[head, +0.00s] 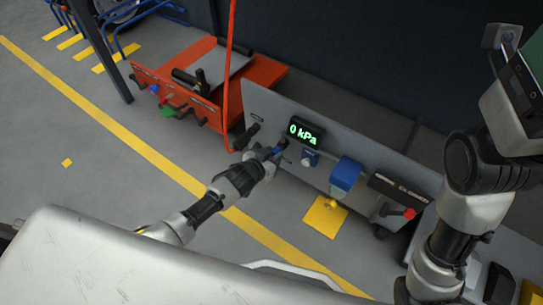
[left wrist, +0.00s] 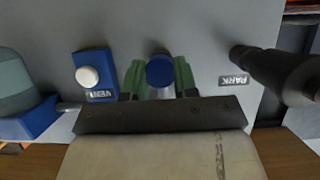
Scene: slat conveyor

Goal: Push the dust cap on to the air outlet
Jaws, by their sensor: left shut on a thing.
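The dust cap (left wrist: 160,71) is a round blue cap. In the left wrist view it sits between the green-padded fingers of my left gripper (left wrist: 159,80), which is shut on it. A pale shiny part shows just below the cap between the fingers. In the head view my left gripper (head: 277,150) is at the grey panel (head: 262,105), left of the lit gauge, with a bit of blue at its tip. The air outlet is not clearly visible, and I cannot tell whether the cap touches it. My right arm stands at the right, its fingers out of view.
A gauge (head: 304,132) reads 0 kPa. A VENT block (left wrist: 90,77) with a white button is beside the gripper. A black cylinder (left wrist: 275,72) sticks out by the PARK label (left wrist: 233,81). A red hose (head: 229,70) hangs nearby. A blue box (head: 346,174) and red-handled valve (head: 398,212) are farther right.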

